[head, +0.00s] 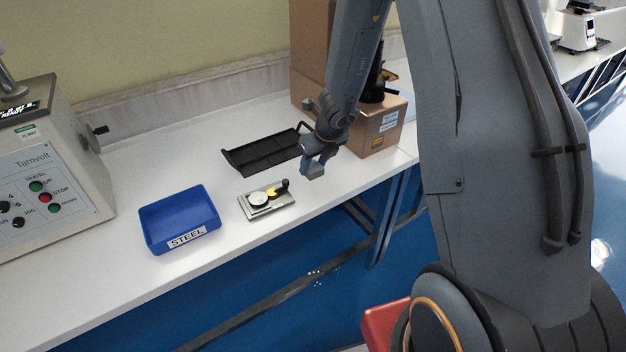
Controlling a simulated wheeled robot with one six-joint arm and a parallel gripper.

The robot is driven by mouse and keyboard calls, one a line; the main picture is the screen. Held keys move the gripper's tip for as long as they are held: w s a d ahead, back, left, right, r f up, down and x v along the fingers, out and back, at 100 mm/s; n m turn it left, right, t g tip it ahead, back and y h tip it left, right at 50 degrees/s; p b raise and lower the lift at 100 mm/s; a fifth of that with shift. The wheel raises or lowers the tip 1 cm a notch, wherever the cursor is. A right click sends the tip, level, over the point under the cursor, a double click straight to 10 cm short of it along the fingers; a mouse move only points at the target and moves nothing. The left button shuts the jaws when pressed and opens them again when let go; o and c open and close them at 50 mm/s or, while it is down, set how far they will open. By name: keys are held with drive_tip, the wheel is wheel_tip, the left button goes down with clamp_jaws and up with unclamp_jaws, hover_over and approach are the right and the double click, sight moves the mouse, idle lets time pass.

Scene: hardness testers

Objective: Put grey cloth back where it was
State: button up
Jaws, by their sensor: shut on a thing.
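My gripper (313,163) is above the white bench near its front edge, to the right of the black tray. It is shut on a small grey-blue piece, which seems to be the grey cloth (313,170). The piece is small in the picture and partly hidden by the jaws, so its folds do not show. I cannot tell whether its lower edge touches the bench. No other grey cloth shows on the bench.
A black compartmented tray (240,170) lies behind left of my gripper. A small dial instrument (281,209) and a blue bin marked STEEL (152,245) stand nearer left. A cardboard box (380,136) stands close right. A Tamvolt tester (60,165) fills the far left.

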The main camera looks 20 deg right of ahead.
sight(316, 170)
drive_tip(key=shift+f+b, duration=1.7)
drive_tip(key=shift+f, duration=0.55)
drive_tip(key=shift+f, duration=0.15)
drive_tip(key=o, duration=1)
drive_tip(key=shift+r, duration=0.2)
drive_tip(key=p+v, duration=0.6)
drive_tip(key=v, duration=0.5)
drive_tip(key=s+r+n, duration=0.3)
drive_tip(key=s+n, duration=0.3)
drive_tip(key=n, duration=0.4)
drive_tip(key=s+a+r+n+g+h, duration=0.1)
drive_tip(key=s+r+n, duration=0.3)
drive_tip(key=s+n, duration=0.3)
drive_tip(key=s+r+n+g, duration=0.1)
drive_tip(key=s+r+n, duration=0.2)
drive_tip(key=s+n, duration=0.4)
drive_tip(key=shift+s+a+r+n, duration=0.1)
drive_tip(key=shift+n, duration=1.3)
drive_tip(key=shift+a+r+n, duration=0.1)
drive_tip(key=shift+a+n, duration=0.05)
drive_tip(key=shift+n, duration=1.25)
drive_tip(key=shift+s+a+r+n, duration=0.1)
drive_tip(key=shift+n, duration=1.3)
